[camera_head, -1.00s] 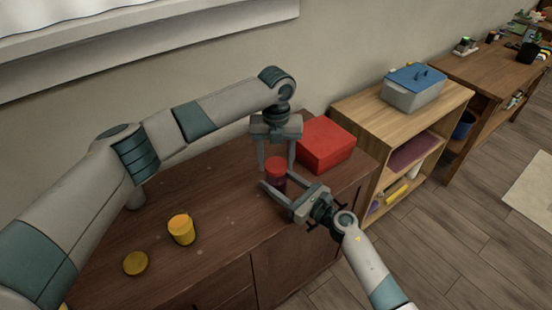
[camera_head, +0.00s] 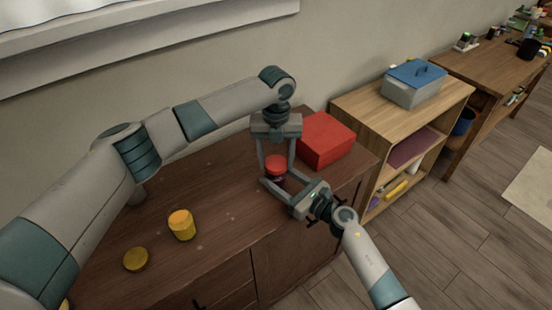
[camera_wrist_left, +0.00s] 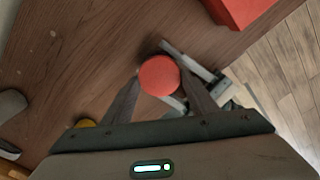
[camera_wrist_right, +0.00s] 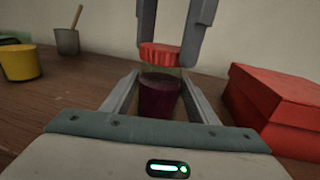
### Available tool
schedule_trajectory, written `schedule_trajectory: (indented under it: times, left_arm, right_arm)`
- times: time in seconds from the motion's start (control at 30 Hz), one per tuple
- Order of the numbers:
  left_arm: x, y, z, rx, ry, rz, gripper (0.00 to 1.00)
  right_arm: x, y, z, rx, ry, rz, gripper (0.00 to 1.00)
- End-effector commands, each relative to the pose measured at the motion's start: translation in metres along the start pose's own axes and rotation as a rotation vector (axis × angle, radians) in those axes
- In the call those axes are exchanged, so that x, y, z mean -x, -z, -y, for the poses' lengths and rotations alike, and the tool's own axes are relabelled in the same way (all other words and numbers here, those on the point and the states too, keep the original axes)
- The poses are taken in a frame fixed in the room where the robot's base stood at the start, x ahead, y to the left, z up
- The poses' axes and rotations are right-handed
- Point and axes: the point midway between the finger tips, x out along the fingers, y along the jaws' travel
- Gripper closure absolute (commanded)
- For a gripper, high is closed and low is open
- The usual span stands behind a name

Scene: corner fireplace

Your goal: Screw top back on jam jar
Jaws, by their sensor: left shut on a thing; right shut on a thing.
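The jam jar (camera_wrist_right: 160,96) stands upright on the brown cabinet, with dark purple jam below clear greenish glass. The red lid (camera_wrist_right: 160,54) is on top of the jar's mouth; I cannot tell whether it is threaded. The lid also shows in the head view (camera_head: 275,164) and from above in the left wrist view (camera_wrist_left: 159,76). My left gripper (camera_head: 276,167) points down and is shut on the lid, one finger on each side. My right gripper (camera_head: 273,188) comes in level from the front right and is shut on the jar's body, hiding part of it.
A red box (camera_head: 327,140) stands close behind and right of the jar. A yellow jar (camera_head: 181,226) and a yellow disc-shaped lid (camera_head: 135,260) are on the cabinet (camera_head: 225,210) at left. A grey cup (camera_wrist_right: 68,42) shows in the right wrist view. A shelf (camera_head: 400,110) adjoins at right.

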Motion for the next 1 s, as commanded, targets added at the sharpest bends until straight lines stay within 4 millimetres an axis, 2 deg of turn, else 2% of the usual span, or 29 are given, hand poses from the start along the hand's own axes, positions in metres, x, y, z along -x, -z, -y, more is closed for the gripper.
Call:
schedule_trajectory:
  times: [0.63, 0.67, 0.77, 0.87, 1.0]
  left_arm:
    - [-0.011, 0.000, 0.000, 0.000, -0.001, -0.001, 0.68]
    - [-0.011, 0.000, 0.000, 0.000, 0.000, 0.000, 0.68]
    - [-0.011, 0.000, 0.000, -0.012, -0.001, 0.000, 0.68]
    - [-0.011, 0.000, 0.000, -0.067, -0.001, 0.000, 0.68]
    - [-0.010, 0.000, -0.001, -0.231, -0.001, 0.000, 0.68]
  right_arm:
    - [0.000, 0.000, 0.000, 0.000, 0.001, -0.001, 0.87]
    - [0.000, 0.000, 0.000, 0.000, 0.001, -0.001, 1.00]
    - [0.000, 0.000, 0.000, 0.000, 0.001, -0.001, 1.00]
    - [0.000, 0.000, 0.000, 0.000, 0.001, -0.001, 1.00]
    - [0.000, 0.000, 0.000, 0.000, 0.001, -0.001, 1.00]
